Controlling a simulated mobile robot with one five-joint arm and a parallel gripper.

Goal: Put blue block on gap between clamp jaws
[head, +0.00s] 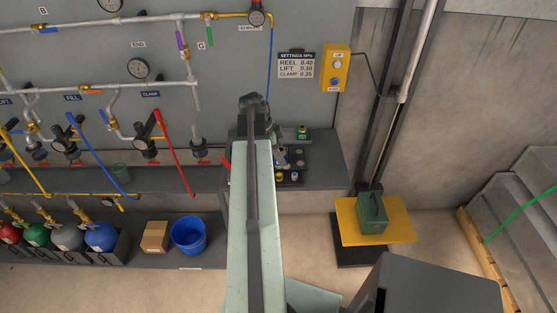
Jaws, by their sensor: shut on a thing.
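My arm (252,215) rises through the middle of the view and covers part of the bench. Its far end stands in front of the panel, and I cannot make out my gripper's fingers. A small blue and pale patch (282,157) shows just right of the arm on the bench. I cannot tell whether it is the blue block. A red handle-like piece (225,163) sticks out left of the arm. The clamp jaws and the gap between them cannot be made out; the arm hides that part of the bench.
The dark bench (325,175) holds a small green item (302,132) and several small round parts. A yellow platform (399,232) with a green weight (372,214) stands right. A blue bucket (188,235), a cardboard box (155,236) and gas bottles sit low left. Pipes cover the panel.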

